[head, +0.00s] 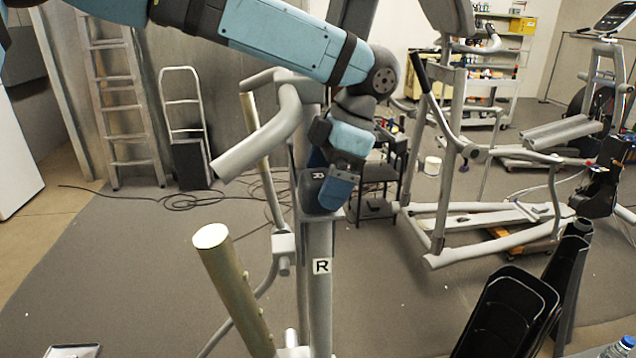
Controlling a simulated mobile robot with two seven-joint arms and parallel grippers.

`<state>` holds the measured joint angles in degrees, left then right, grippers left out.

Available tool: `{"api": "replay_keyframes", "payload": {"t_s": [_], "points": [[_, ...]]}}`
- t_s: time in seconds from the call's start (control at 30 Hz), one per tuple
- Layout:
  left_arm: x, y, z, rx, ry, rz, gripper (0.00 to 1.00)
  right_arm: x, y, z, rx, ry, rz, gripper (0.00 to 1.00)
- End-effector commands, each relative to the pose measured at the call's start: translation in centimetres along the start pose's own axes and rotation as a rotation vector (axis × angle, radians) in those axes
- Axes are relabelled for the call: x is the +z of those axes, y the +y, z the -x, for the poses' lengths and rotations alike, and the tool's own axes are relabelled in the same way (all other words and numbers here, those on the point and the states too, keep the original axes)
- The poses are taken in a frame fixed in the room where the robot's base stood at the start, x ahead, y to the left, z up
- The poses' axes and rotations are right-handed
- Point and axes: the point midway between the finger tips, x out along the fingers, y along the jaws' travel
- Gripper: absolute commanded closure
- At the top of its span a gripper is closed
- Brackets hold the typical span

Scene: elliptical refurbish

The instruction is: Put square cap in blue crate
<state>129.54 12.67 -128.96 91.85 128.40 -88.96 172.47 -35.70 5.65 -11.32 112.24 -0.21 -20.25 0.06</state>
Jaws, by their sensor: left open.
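Whether a finger touches the cap cannot be told. No blue crate shows in this view. My right gripper is not in view.
Grey handlebars (265,135) of the elliptical stand close left of the post, with a pale round-ended bar (232,285) in front. A second machine (500,225) is behind. Cables lie on open floor at left.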

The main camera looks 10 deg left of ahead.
Motion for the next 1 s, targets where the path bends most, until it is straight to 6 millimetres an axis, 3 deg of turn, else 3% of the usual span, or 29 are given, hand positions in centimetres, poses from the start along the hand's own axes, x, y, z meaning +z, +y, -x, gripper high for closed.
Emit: {"api": "replay_keyframes", "payload": {"t_s": [0.07,0.3,0.77,1.0], "points": [[0.0,0.0,0.0,0.0,0.0,0.0,0.0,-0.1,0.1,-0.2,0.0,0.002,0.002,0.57],[0.0,0.0,0.0,0.0,0.0,0.0,0.5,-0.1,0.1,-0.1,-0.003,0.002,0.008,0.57],[-0.1,0.0,0.4,0.001,-0.001,0.0,0.54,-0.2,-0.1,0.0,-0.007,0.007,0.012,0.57],[-1.0,0.0,2.7,0.001,-0.004,0.001,0.54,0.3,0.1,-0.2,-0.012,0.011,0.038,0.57]]}}
